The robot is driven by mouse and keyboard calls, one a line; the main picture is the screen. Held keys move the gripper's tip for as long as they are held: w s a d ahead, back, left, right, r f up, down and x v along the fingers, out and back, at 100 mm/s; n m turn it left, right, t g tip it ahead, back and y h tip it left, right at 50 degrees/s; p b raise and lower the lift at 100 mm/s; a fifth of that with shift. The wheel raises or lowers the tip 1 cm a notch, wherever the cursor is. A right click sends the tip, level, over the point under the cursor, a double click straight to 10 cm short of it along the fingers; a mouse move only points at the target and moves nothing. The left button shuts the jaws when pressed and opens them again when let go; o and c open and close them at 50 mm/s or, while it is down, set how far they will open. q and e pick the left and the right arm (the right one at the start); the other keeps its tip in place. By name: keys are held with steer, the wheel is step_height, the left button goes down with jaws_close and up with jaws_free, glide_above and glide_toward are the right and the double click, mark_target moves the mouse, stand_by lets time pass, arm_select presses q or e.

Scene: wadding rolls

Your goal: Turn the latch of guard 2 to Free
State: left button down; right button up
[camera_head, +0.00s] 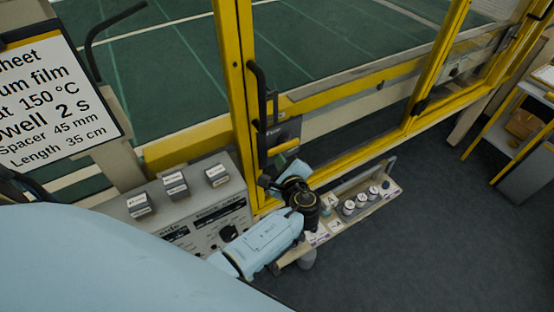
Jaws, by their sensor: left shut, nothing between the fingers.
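A yellow-framed guard (240,100) stands before me with a black handle (259,88) on its post. A dark latch box (283,133) sits on the frame just right of that post. My left gripper (268,183), at the end of my pale blue arm, is shut and empty, just below the latch box. My wrist partly hides it, and I cannot tell if it touches the frame. My right gripper is out of view.
A grey control panel (200,196) with a dark knob and several labelled blocks is left of my arm. A narrow tray (372,205) with several small round items lies to its right. A white sign (55,100) stands at far left. Grey floor (430,250) at right is clear.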

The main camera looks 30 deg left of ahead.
arm_select(q)
steer(key=shift+w+a+r, duration=0.1)
steer(key=shift+a+r, duration=0.1)
steer(key=shift+r, duration=0.2)
step_height(320, 180, down, 5)
steer(key=b, duration=0.4)
steer(key=s+d+r, duration=0.3)
steer(key=s+d, duration=0.2)
steer(key=d, duration=0.3)
steer(key=shift+d+r, duration=0.25)
steer(key=shift+r, duration=0.05)
